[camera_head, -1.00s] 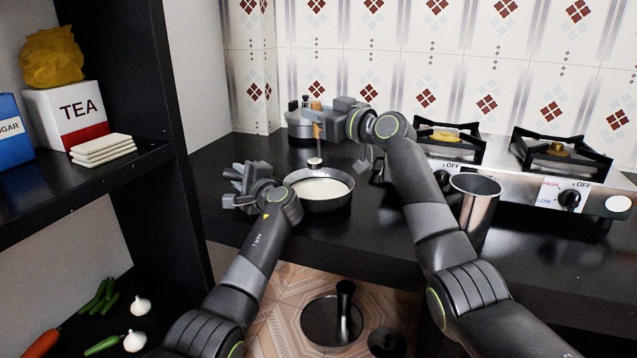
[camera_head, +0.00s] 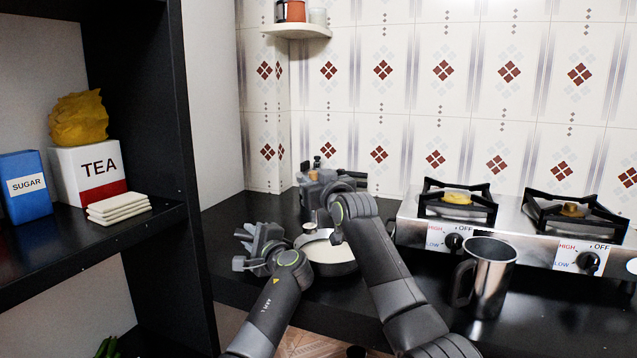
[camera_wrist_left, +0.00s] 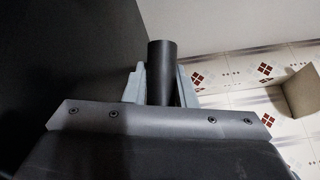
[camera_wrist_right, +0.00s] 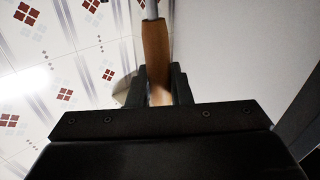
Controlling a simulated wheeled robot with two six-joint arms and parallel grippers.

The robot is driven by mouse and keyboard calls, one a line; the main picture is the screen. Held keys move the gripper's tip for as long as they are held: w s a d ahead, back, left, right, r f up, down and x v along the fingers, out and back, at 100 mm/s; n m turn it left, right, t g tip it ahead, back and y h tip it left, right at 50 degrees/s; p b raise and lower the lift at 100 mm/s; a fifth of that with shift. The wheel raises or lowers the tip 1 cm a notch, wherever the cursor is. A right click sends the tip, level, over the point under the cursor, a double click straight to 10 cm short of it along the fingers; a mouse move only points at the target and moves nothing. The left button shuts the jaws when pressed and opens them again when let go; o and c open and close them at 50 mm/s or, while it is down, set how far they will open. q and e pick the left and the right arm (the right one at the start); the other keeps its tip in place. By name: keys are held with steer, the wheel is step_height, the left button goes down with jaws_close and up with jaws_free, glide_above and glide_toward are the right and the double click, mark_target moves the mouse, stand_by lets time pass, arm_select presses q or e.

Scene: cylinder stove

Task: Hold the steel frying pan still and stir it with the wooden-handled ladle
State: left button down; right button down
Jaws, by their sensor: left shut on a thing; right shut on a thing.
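The steel frying pan (camera_head: 340,267) holds a white, creamy content and sits on the dark counter. My left gripper (camera_head: 252,243) is at its left side. In the left wrist view the left gripper (camera_wrist_left: 160,85) is shut on a black round handle (camera_wrist_left: 162,65); the head view hides where this handle meets the pan. My right gripper (camera_head: 318,184) is behind the pan, partly hidden by its own arm. In the right wrist view it (camera_wrist_right: 160,88) is shut on the ladle's wooden handle (camera_wrist_right: 155,45). The ladle's small bowl (camera_head: 309,227) shows at the pan's back left rim; contact is unclear.
The gas stove (camera_head: 520,235) stands on the right, with a steel mug (camera_head: 490,278) in front of it. A dark shelf on the left carries a sugar box (camera_head: 27,187), a tea box (camera_head: 90,175) and white slabs (camera_head: 118,207). A wall shelf (camera_head: 296,31) is above.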

steer(key=shift+w+a+r+m+t+h, duration=0.15)
steer(key=shift+m+t+h, duration=0.15)
steer(key=shift+m+h, duration=0.4)
steer(key=shift+w+a+r+m+t+h, duration=0.15)
steer(key=shift+m+t+h, duration=0.2)
steer(key=shift+h, duration=0.55)
steer(key=m+h, duration=0.1)
steer(key=r+m+h, duration=0.1)
steer(key=shift+s+a+r+h, duration=0.2)
steer(key=shift+h, duration=0.2)
steer(key=s+a+r+m+h, duration=0.1)
steer(key=s+r+m+h, duration=0.2)
steer(key=r+h, duration=0.3)
steer(key=shift+a+r+m, duration=0.4)
steer(key=shift+r+m, duration=0.3)
steer(key=shift+m, duration=0.05)
steer(key=shift+d, duration=0.1)
